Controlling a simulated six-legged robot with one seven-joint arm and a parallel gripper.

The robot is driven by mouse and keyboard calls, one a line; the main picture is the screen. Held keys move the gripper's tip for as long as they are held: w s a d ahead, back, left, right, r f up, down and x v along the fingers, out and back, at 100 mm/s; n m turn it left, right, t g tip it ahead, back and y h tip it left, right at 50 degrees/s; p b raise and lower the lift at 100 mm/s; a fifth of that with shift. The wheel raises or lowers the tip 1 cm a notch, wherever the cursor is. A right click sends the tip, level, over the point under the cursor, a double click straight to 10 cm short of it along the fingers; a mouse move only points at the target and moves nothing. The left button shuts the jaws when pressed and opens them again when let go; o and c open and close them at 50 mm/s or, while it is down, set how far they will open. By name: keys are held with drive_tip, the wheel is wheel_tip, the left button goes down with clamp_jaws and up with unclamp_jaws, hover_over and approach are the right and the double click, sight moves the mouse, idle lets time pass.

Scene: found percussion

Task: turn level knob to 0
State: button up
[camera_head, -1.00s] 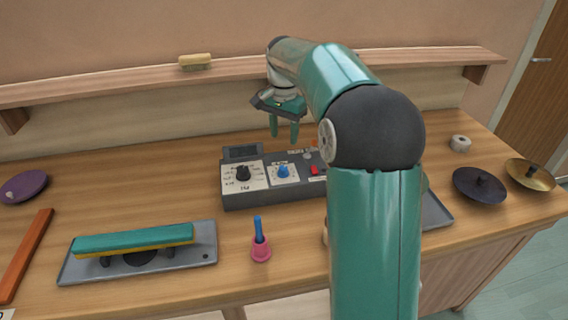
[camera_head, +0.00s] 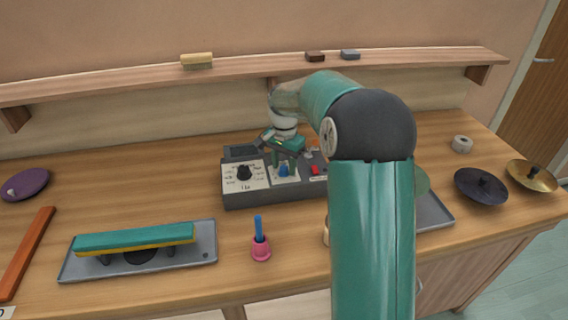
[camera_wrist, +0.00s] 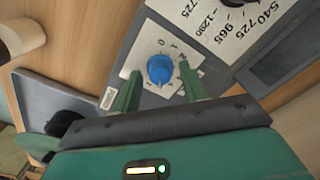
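The dark grey control box (camera_head: 290,190) stands on the table. The blue level knob (camera_head: 284,171) sits on its white plate (camera_head: 271,178), to the right of a black knob (camera_head: 244,173) with its own scale. My gripper (camera_head: 281,160) is lowered close over the blue knob. In the wrist view the blue knob (camera_wrist: 160,69) lies just beyond and between the two green fingertips (camera_wrist: 160,85), which are spread apart. Numbers ring the knob, but its pointer setting is too small to tell. No contact between the fingers and the knob shows.
A red switch (camera_head: 315,170) is on the box, right of the blue knob. A pink cup (camera_head: 261,249) with a blue stick stands in front. A tray (camera_head: 205,238) with a teal-topped bar is at front left. Dark (camera_head: 480,187) and brass (camera_head: 531,174) cymbals lie at right.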

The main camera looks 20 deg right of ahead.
drive_tip(key=c, duration=0.8)
